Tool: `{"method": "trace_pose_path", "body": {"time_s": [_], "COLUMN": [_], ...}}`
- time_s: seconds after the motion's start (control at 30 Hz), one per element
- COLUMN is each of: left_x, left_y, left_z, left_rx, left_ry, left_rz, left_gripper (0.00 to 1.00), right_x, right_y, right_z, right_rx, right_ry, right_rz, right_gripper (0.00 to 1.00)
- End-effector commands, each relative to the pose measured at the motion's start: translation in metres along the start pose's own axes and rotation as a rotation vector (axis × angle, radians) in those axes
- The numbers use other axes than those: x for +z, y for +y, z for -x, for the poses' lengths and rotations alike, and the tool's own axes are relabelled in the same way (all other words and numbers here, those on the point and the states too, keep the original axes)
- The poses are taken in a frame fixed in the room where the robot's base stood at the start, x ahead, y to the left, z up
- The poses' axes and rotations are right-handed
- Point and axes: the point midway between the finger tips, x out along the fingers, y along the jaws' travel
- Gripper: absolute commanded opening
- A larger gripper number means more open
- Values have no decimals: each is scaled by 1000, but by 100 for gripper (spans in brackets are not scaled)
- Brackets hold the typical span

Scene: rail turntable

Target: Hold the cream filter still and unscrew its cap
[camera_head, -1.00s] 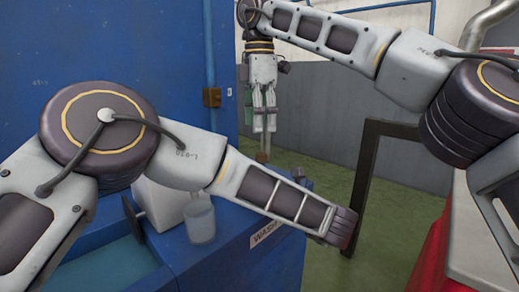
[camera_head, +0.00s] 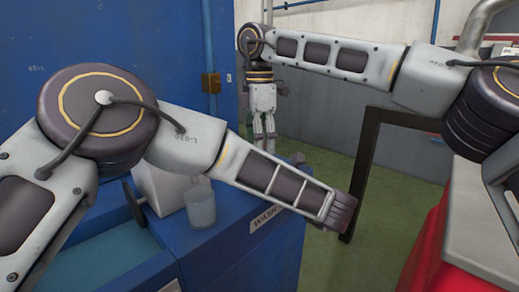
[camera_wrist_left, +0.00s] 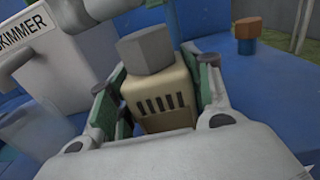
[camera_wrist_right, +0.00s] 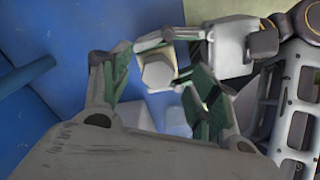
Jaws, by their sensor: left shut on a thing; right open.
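The cream filter (camera_wrist_left: 162,98) stands between the green-padded fingers of my left gripper (camera_wrist_left: 158,88), which is shut on its body. Its grey, faceted cap (camera_wrist_left: 146,48) sits on top and rises above the fingers. In the right wrist view, the cap (camera_wrist_right: 158,73) shows in the gap between the spread fingers of my right gripper (camera_wrist_right: 160,62), with cream body (camera_wrist_right: 149,54) beside it. My right gripper (camera_head: 264,125) is open and points down in the head view; I cannot tell whether it touches the cap.
A pale cup (camera_head: 201,206) stands on the blue wash unit (camera_head: 225,240), near a white box. A brown-topped blue knob (camera_wrist_left: 246,30) is close to the filter.

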Motion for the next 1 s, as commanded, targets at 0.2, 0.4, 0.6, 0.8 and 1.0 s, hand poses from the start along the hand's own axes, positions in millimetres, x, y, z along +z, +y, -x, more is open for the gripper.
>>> {"method": "trace_pose_path", "body": {"time_s": [0.2, 0.4, 0.6, 0.8, 1.0], "left_x": [0, 0, 0, 0, 0], "left_y": [0, 0, 0, 0, 0], "left_z": [0, 0, 0, 0, 0], "left_rx": [0, 0, 0, 0, 0], "left_ry": [0, 0, 0, 0, 0], "left_rz": [0, 0, 0, 0, 0], "left_gripper": [7, 7, 7, 7, 7], "right_x": [0, 0, 0, 0, 0], "right_y": [0, 0, 0, 0, 0], "right_z": [-19, -26, -26, -26, -26], "right_rx": [0, 1, 1, 1, 1], "right_ry": [0, 0, 0, 0, 0], "right_rz": [1, 0, 0, 0, 0], "right_gripper": [61, 61, 61, 43, 17]}}
